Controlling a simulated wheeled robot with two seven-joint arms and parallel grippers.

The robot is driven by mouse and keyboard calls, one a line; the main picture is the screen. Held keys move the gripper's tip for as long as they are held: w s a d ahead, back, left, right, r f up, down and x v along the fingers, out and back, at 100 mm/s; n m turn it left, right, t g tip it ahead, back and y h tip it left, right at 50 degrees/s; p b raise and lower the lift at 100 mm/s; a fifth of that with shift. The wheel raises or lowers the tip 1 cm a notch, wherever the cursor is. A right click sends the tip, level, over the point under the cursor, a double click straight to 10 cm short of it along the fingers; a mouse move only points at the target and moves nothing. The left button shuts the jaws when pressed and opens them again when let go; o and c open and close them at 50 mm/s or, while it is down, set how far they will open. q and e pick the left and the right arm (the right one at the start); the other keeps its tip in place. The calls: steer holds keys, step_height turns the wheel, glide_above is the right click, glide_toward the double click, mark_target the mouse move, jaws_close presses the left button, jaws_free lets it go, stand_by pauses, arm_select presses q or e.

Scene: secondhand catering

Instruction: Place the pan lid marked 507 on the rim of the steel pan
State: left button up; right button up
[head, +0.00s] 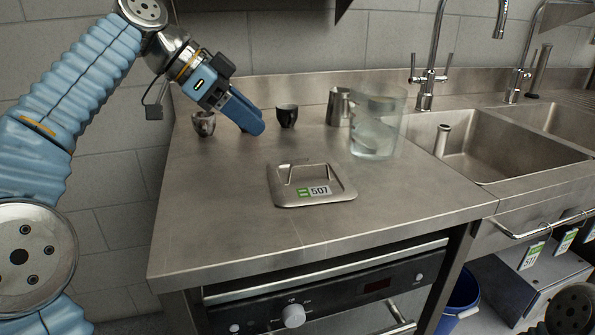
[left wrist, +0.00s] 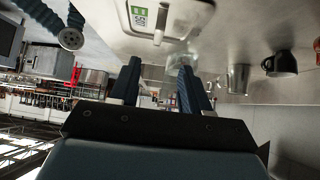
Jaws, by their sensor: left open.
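The pan lid marked 507 (head: 334,195) is a flat, square steel lid with a raised bar handle and a green-and-white label. It lies on the steel counter, and part of it shows at the top of the left wrist view (left wrist: 176,14). My left gripper (head: 259,126) is open and empty, above the counter, behind and left of the lid and apart from it. Its two blue fingers also show in the left wrist view (left wrist: 160,68). I cannot pick out the steel pan in either view. My right gripper is not in view.
On the counter (head: 215,225) stand a dark cup (head: 287,116), a shiny cup (head: 204,124), a steel jug (head: 338,106) and a clear container (head: 376,125). Sinks (head: 510,145) with taps lie right. The front left of the counter is bare. A blue bin (head: 459,300) stands below.

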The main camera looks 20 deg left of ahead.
arm_select(q)
steer(key=b, duration=0.1)
glide_toward(308, 162)
steer(key=x, duration=0.2)
steer(key=shift+w+f, duration=0.1)
steer(key=shift+f, duration=0.35)
steer(key=x, duration=0.6)
steer(key=shift+d+r, duration=0.15)
steer(key=shift+d, duration=0.1)
steer(key=shift+c, duration=0.2)
jaws_close()
